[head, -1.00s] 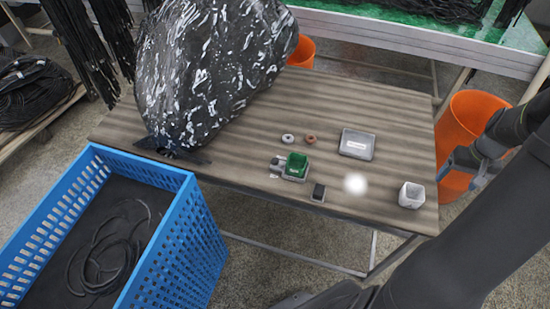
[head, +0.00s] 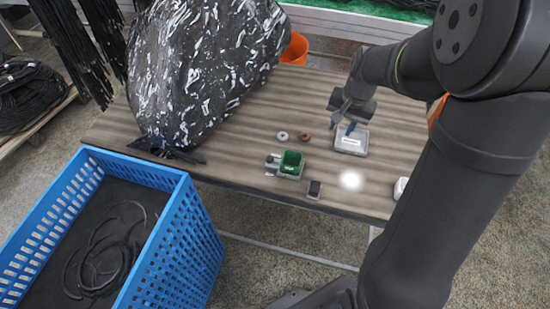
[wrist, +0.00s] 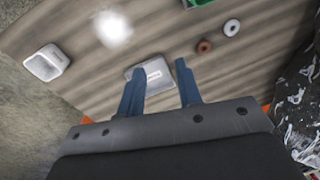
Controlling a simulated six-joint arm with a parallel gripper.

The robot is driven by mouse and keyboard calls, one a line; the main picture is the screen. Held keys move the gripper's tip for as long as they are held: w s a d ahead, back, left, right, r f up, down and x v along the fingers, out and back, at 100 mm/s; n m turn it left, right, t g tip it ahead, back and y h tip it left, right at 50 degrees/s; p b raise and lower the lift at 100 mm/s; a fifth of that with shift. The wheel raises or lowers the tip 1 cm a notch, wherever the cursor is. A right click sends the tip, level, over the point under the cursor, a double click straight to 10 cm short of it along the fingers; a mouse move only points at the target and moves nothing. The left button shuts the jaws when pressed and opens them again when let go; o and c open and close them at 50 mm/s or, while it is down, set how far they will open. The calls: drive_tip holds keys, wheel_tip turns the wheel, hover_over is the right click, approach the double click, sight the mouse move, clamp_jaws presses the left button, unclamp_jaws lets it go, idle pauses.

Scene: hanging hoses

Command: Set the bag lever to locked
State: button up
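The big black bag with white flecks (head: 200,70) lies at the back left of the table, and its edge shows in the wrist view (wrist: 300,95). A small green box in a grey housing (head: 290,163) has a grey part (head: 271,160) sticking out on its left. I cannot tell which part is the bag lever or how it is set. My gripper (head: 345,120) is over the table by the grey labelled tray (head: 351,142). In the wrist view its blue fingers (wrist: 160,78) are apart with nothing held, and the tray (wrist: 148,72) shows between and beyond them.
A blue crate (head: 185,225) with hoses stands front left.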

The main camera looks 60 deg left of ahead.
approach(271, 157)
drive_tip(key=shift+m+g, duration=0.3)
drive_tip(key=shift+g, duration=0.1)
drive_tip(key=f, duration=0.3)
drive_tip(key=a+f, duration=0.1)
drive_tip(key=f, duration=0.7)
drive_tip(key=shift+s+a+f, duration=0.15)
drive_tip(key=shift+s+a, duration=0.05)
drive_tip(key=shift+a, duration=0.1)
clamp_jaws()
